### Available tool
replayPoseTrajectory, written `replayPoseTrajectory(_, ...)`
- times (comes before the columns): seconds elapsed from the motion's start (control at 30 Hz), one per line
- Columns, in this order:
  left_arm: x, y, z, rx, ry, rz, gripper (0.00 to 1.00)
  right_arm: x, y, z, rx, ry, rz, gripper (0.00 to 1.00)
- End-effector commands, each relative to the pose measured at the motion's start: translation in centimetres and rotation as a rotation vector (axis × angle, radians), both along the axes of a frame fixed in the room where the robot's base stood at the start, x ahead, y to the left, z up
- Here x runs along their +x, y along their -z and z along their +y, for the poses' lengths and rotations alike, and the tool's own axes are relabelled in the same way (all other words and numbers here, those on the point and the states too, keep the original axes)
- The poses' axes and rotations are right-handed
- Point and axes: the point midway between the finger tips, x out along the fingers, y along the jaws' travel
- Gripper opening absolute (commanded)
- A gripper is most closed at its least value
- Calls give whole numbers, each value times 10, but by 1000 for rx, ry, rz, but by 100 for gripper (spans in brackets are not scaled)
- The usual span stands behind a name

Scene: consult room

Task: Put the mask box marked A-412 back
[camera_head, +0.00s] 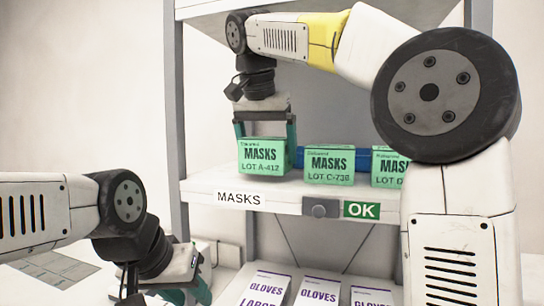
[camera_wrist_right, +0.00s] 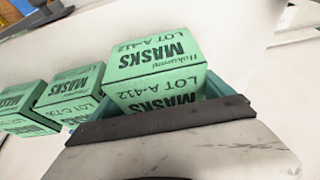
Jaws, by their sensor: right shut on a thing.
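The green mask box marked LOT A-412 (camera_head: 263,158) is at the left end of the MASKS shelf (camera_head: 285,194), upright, left of the other boxes. My right gripper (camera_head: 264,130) comes down from above and is shut on it, a finger at each side. In the right wrist view the same box (camera_wrist_right: 155,62) shows its lettering, close against the gripper (camera_wrist_right: 165,118). I cannot tell whether its bottom touches the shelf. My left gripper (camera_head: 165,290) is low at the left, partly cut off by the picture edge; its finger gap is unclear.
A green box LOT C-738 (camera_head: 329,164) stands to the right on the shelf, with a third green box (camera_head: 388,168) partly behind my right arm. A blue thing (camera_head: 348,157) lies behind them. Below are white GLOVES boxes (camera_head: 318,291). A green OK sign (camera_head: 361,210) marks the shelf edge.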

Motion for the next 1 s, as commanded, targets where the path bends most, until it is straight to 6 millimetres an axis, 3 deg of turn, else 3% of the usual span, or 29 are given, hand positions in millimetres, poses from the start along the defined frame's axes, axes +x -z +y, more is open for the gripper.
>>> replayPoseTrajectory(0.2, 0, 0, 0, 0, 0, 0, 36, 31, 0, -11, 0, 5, -1, 41)
replayPoseTrajectory(0.37, 0, 0, 0, 0, 0, 0, 36, 29, 14, -11, 0, 2, -1, 41)
replayPoseTrajectory(0.7, 0, 0, 0, 0, 0, 0, 36, 29, 18, -10, 0, 2, -1, 41)
replayPoseTrajectory(0.73, 0, 0, 0, 0, 0, 0, 36, 29, 18, -10, -1, 1, 0, 95)
replayPoseTrajectory(0.77, 0, 0, 0, 0, 0, 0, 36, 30, 18, -10, 0, 2, 0, 100)
replayPoseTrajectory(1.0, 0, 0, 0, 0, 0, 0, 36, 29, 17, -10, 0, 2, 0, 100)
